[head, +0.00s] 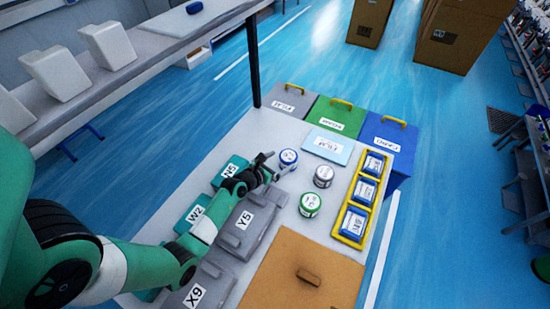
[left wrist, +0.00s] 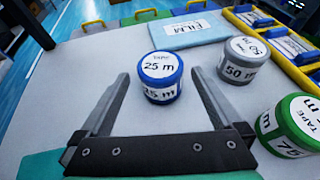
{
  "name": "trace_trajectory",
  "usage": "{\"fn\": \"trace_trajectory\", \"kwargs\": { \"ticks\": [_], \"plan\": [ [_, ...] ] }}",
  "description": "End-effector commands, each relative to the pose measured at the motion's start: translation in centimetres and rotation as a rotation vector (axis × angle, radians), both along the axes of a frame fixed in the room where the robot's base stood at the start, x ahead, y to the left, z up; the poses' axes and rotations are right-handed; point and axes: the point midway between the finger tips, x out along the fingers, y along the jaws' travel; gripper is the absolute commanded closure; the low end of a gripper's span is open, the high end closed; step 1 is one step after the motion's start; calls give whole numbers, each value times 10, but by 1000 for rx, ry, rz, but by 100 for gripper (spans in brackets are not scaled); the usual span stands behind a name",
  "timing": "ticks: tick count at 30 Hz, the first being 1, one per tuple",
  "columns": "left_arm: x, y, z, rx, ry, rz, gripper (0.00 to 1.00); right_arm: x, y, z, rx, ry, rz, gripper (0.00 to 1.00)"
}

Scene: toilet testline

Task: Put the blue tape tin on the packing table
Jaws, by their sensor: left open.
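The blue tape tin (head: 288,157) stands upright on the white table (head: 300,185); its white lid reads "TAPE 25 m" in the left wrist view (left wrist: 162,76). My left gripper (head: 268,165) is open and empty, just left of the tin in the head view. In the left wrist view the two fingers (left wrist: 160,92) point toward the tin, which sits between and slightly beyond their tips. My right gripper is not in view.
A grey tin (head: 323,176) and a green tin (head: 310,204) stand to the right. A yellow tray (head: 348,238) holds blue-and-white packs. A light blue FILM pad (head: 330,146), grey case Y5 (head: 250,221) and brown box (head: 300,275) surround them. Lidded bins line the far edge.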

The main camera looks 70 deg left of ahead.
Motion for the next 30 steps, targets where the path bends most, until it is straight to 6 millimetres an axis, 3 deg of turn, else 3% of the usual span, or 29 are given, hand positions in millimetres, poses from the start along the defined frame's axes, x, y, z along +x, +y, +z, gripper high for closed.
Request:
{"fn": "trace_trajectory", "kwargs": {
  "ticks": [1,7,17,20,23,25,26,29,30],
  "plan": [
    [-9,-5,8,-1,1,1,0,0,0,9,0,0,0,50],
    [-26,-15,13,0,1,0,0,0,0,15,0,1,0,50],
    [-27,-15,12,0,0,0,0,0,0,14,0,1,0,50],
    [-20,-15,22,-1,-34,-3,0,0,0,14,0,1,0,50],
    [4,-18,64,-19,-184,-15,0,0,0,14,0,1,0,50],
    [28,-25,119,-57,-372,-36,0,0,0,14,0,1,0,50],
    [39,-29,149,-82,-473,-48,0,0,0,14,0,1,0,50],
    [60,-51,264,-230,-868,-111,0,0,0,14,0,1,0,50],
    [61,-61,312,-320,-1035,-145,0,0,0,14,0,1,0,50]
  ]
}}
